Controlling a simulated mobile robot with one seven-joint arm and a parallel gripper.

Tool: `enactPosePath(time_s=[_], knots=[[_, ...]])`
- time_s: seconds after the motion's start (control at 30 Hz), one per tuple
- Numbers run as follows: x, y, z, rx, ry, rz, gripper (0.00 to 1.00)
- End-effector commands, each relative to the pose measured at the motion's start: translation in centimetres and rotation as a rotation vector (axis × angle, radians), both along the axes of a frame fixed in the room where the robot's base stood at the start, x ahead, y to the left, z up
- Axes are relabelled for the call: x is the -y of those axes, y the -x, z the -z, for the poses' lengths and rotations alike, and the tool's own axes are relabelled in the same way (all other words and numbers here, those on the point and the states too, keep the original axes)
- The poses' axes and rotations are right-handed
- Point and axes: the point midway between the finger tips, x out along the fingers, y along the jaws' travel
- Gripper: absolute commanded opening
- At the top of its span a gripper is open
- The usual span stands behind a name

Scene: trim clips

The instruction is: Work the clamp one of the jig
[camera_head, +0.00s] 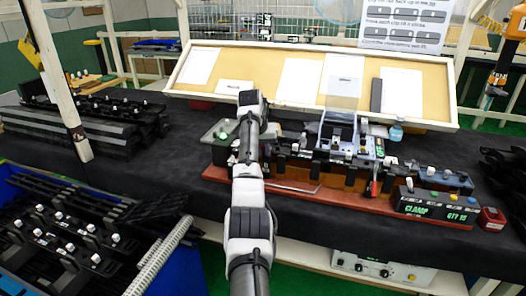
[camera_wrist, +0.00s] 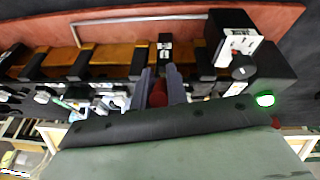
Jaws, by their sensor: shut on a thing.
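The jig is a long row of black and orange-brown blocks on a red base (camera_head: 345,197); its red base also spans the top of the wrist view (camera_wrist: 190,18). In the wrist view my gripper (camera_wrist: 160,78) has its two grey fingers close around a red grip (camera_wrist: 158,95), with a small black clamp block (camera_wrist: 165,48) just beyond. I take the red grip for the clamp one handle; its lower part is hidden. In the head view my arm hides the gripper and this part of the jig. Another red-handled lever (camera_head: 374,188) stands further right on the jig.
A display box (camera_head: 435,205) reading CLAMP and QTY 15 sits at the jig's right end, beside a red box (camera_head: 491,219). A tilted board (camera_head: 250,62) stands behind. A green light (camera_wrist: 265,99) glows on a black block. Black trim parts fill the left side.

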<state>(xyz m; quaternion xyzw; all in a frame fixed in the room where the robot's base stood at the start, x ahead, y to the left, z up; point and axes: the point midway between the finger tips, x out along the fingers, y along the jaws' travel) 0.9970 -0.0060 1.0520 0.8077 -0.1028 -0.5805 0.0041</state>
Motion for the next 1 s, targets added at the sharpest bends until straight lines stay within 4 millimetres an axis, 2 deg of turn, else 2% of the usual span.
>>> enactPosePath(time_s=[0.37,0.4,0.57,0.87,1.0], knots=[[0.0,0.0,0.1,-0.005,-0.001,0.001,0.00],[0.0,0.0,0.1,-0.005,-0.001,0.001,0.17],[0.0,0.0,0.1,-0.004,-0.001,0.001,0.37],[0.0,0.0,-0.1,-0.001,-0.001,0.000,0.37],[-0.2,0.3,-1.2,0.001,-0.001,0.000,0.37]])
